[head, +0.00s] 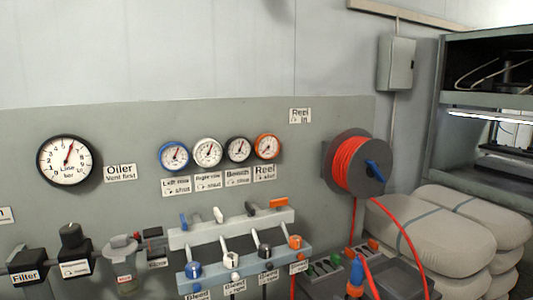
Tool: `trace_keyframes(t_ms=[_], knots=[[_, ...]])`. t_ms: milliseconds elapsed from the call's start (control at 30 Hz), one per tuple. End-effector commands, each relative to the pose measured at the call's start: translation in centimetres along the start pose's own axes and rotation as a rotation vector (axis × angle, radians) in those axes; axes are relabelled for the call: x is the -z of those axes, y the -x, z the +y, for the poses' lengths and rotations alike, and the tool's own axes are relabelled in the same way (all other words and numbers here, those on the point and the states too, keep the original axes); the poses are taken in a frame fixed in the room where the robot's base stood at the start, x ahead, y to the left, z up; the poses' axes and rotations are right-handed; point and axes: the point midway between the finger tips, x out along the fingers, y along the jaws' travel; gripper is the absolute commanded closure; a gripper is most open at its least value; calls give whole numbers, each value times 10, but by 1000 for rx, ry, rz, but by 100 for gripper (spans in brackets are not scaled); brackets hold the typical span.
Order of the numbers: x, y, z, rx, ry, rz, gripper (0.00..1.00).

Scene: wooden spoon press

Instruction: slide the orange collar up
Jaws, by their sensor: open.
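Several orange parts show, and no label marks one as the collar. A blue fitting (356,273) with an orange band (355,291) around its lower part stands upright at the bottom, beside the red hose. An orange knob (295,242) sits at the right end of the lower valve row, above a label. An orange lever (278,203) sits at the right end of the upper grey bar (232,228). My gripper is not in view, so its place relative to these parts cannot be seen.
A hose reel (354,162) with red hose hangs on the wall panel; its hose (404,232) loops down right of the fitting. Gauges (208,153) line the panel. Grey sacks (432,228) and a shelf (488,192) stand at right.

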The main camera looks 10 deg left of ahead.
Motion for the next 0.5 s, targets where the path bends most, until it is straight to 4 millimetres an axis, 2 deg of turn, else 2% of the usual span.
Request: trace_keyframes(t_ms=[500], knots=[[0,42,-1,2,-1,1,0]])
